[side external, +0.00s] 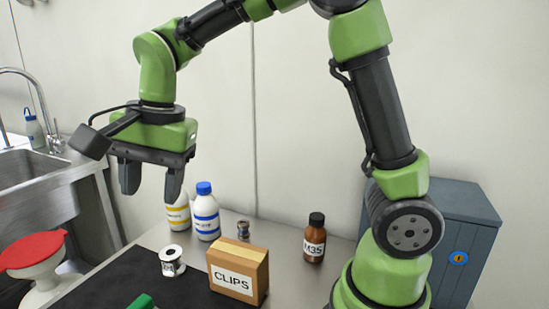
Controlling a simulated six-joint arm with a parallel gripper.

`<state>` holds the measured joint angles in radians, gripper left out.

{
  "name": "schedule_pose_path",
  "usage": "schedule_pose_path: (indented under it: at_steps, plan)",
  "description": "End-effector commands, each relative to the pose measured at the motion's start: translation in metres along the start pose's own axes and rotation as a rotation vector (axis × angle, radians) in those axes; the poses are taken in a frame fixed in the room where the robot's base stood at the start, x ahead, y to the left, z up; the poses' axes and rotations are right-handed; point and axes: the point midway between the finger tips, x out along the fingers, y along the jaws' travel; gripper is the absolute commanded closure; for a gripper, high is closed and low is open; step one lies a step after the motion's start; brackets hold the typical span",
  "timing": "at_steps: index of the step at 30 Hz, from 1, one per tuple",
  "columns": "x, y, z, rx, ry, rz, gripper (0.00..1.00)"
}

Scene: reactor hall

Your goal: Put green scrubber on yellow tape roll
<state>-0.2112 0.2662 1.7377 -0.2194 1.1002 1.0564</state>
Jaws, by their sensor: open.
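My gripper (152,187) hangs high over the left part of the table, fingers pointing down, open and empty. A green object (141,302), possibly the green scrubber, shows at the bottom edge on the dark mat. Most of it is cut off, so I cannot tell its full shape. It lies well below my gripper and apart from it. I see no yellow tape roll in this view.
Behind are two white bottles (205,213), a small metal part (243,230) and a brown bottle (314,240). A red-topped white container (36,262) and sink (35,170) are left.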

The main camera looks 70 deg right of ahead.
Motion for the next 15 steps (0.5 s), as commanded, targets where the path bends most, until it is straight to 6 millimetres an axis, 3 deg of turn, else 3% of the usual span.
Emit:
schedule_pose_path:
  at_steps: [1,6,10,15]
  plan:
    - [-0.021,0.015,-0.002,-0.070,0.005,-0.052,0.50]
    - [-0.065,0.068,0.001,-0.351,0.057,-0.196,0.50]
    - [-0.080,0.109,0.007,-0.553,0.133,-0.287,0.50]
    - [-0.081,0.146,0.015,-0.742,0.228,-0.353,0.50]
